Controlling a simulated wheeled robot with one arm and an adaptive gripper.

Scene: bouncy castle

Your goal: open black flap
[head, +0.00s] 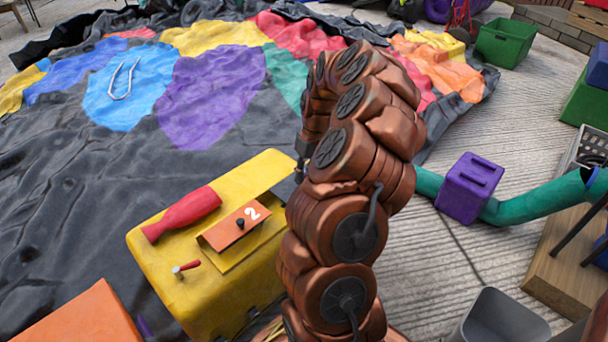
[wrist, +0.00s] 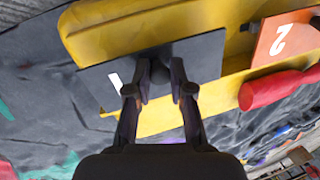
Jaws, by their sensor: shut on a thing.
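The black flap (wrist: 205,55) is a flat dark panel with a white mark, on the yellow box (wrist: 110,25). In the wrist view my gripper (wrist: 161,72) has its fingertips closed together around the small dark knob at the flap's middle. The flap sits at an angle to the box, and its left corner reaches past the box edge over the grey fabric. How far it is open is hard to tell. In the head view the yellow box (head: 180,270) stands left of my arm, with a dark sliver of flap (head: 285,188) beside the arm. My arm hides the gripper there.
An orange flap marked 2 (head: 235,225), a red handle (head: 182,213) and a small red lever (head: 186,267) are on the box. The deflated castle fabric (head: 60,200) spreads behind. A purple block (head: 469,188) and green tube (head: 515,208) lie right.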

